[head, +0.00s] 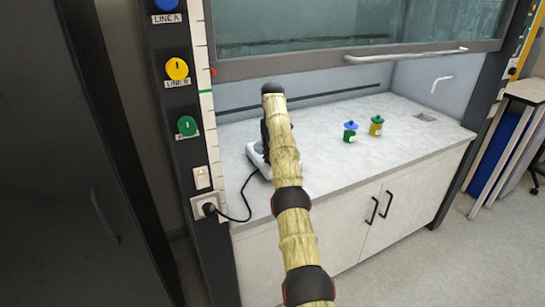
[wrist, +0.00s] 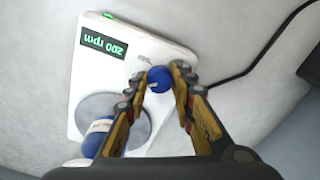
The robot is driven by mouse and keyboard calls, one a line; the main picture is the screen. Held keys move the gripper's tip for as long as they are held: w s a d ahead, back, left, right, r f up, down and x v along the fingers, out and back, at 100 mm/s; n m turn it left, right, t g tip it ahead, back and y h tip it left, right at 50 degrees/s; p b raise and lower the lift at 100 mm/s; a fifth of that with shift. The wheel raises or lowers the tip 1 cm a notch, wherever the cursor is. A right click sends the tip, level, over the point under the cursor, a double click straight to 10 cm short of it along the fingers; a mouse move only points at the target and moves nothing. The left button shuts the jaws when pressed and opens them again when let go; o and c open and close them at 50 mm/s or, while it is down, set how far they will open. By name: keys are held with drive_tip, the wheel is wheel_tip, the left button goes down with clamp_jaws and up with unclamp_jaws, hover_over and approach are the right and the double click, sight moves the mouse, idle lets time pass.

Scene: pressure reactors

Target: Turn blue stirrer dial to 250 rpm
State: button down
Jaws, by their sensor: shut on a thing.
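The white stirrer (wrist: 165,58) lies under my gripper in the wrist view, with a round grey plate (wrist: 140,122). Its small display (wrist: 103,43) appears upside down and reads 200 rpm in green. The blue dial (wrist: 158,76) is a round knob between my fingertips. My gripper (wrist: 160,84) is shut on the blue dial, with one finger on each side. In the head view my arm hides most of the stirrer (head: 255,158), and the gripper and dial cannot be made out there.
Two small reactors, one green with a blue cap (head: 350,131) and one yellow with a green cap (head: 376,125), stand on the bench (head: 420,150). A black cord (head: 240,205) runs to the wall socket. The raised sash (head: 360,60) hangs above.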

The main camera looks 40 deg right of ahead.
drive_tip(key=shift+m, duration=0.6)
drive_tip(key=c, duration=1.5)
unclamp_jaws()
